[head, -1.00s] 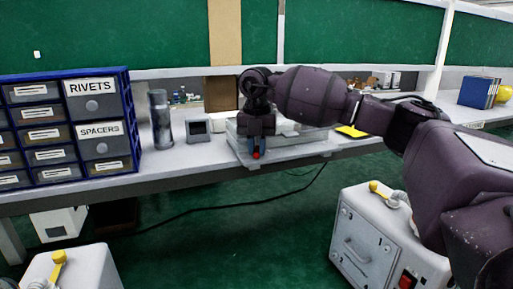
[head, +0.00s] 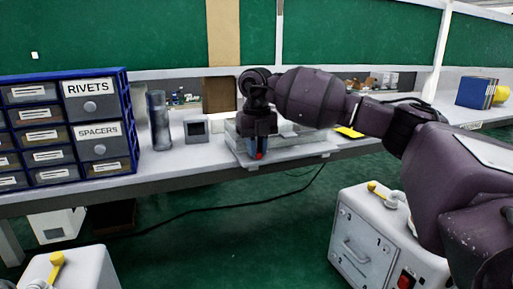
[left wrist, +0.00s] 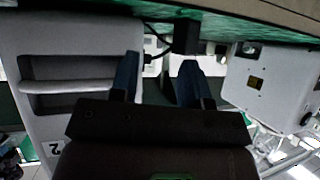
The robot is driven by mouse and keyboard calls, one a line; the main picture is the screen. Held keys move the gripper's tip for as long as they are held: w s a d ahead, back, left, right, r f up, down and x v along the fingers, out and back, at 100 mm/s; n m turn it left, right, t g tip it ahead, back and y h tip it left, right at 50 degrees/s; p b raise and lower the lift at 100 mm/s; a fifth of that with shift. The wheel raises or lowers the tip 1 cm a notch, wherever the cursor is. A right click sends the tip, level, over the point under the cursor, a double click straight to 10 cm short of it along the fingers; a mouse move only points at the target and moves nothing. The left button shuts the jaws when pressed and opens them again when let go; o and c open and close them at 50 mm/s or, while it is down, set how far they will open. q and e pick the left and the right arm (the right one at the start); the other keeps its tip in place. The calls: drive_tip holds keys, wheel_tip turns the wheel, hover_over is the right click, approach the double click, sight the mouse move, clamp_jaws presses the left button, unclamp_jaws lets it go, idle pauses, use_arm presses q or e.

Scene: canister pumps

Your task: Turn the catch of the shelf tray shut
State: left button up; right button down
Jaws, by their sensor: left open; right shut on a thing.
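The shelf tray (head: 296,153) is a pale grey tray on the bench, behind and to the right of my right gripper. My right gripper (head: 257,153) points down at the tray's front left corner, with blue fingers. It is shut on a small red part, the catch (head: 259,156), at the tray's front edge. The fingers hide most of the catch, so its exact angle cannot be told. My left gripper (left wrist: 160,77) shows only in the left wrist view, open, with nothing seen between its blue fingers.
A blue drawer cabinet (head: 68,128) stands on the bench at the left, beside a dark grey cylinder (head: 159,120) and a small grey box (head: 196,129). White machines with yellow levers stand low in front, one at the right (head: 375,235). The green floor between them is open, crossed by a cable.

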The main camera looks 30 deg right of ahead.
drive_tip(key=shift+r, duration=0.1)
drive_tip(key=c, duration=1.4)
unclamp_jaws()
drive_tip(key=shift+o, duration=0.2)
wheel_tip(320, 180, up, 11)
drive_tip(key=b, duration=0.1)
drive_tip(key=shift+s+f, duration=0.1)
drive_tip(key=shift+f, duration=0.1)
